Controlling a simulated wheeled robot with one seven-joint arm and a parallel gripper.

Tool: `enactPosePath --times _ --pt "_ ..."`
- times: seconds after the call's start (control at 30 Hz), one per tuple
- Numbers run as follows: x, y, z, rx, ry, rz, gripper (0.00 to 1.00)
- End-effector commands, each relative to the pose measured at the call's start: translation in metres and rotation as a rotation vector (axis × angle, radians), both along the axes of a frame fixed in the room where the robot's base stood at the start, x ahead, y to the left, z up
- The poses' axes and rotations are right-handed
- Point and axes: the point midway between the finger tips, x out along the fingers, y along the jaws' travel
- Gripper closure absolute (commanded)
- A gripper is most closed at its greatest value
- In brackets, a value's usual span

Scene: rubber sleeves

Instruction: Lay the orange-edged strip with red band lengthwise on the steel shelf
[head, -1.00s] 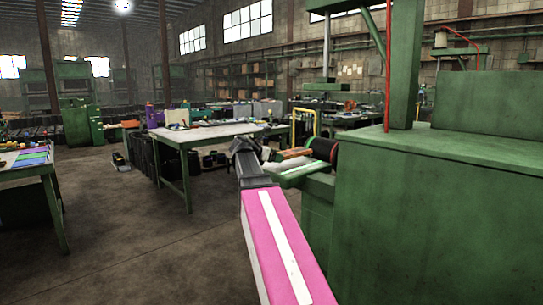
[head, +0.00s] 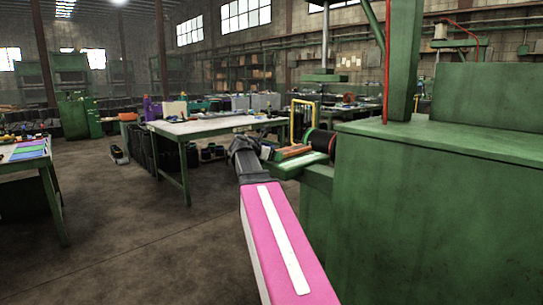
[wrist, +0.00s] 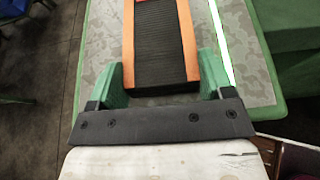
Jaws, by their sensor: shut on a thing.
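The orange-edged strip (wrist: 160,45) has a black ribbed middle and lies between the green fingers of my gripper (wrist: 163,65) in the wrist view. My gripper is shut on its near end, and the strip points away from me. In the head view the strip (head: 293,153) looks small above the green-edged shelf (head: 285,169).
A large green machine (head: 430,200) fills the right side, close to my arm. A dark roll (head: 320,142) sits just behind the shelf. A white-topped table (head: 205,128) stands beyond on the left, and another table (head: 28,155) at far left.

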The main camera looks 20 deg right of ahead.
Motion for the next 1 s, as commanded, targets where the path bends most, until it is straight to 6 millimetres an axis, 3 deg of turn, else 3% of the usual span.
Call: enactPosePath --times 0.07,0.1,0.13,0.2,0.67,1.0 --pt "-0.002 0.000 -0.003 0.009 0.003 -0.003 0.50" --pt "-0.002 0.000 -0.004 0.011 0.003 -0.004 0.16" --pt "-0.002 0.000 -0.004 0.011 0.003 -0.004 0.07" --pt "-0.002 0.000 -0.004 0.011 0.004 -0.005 0.00" --pt "-0.006 0.002 -0.004 0.014 0.004 -0.008 0.00" --pt "-0.020 0.050 0.018 0.006 0.000 0.003 0.00"
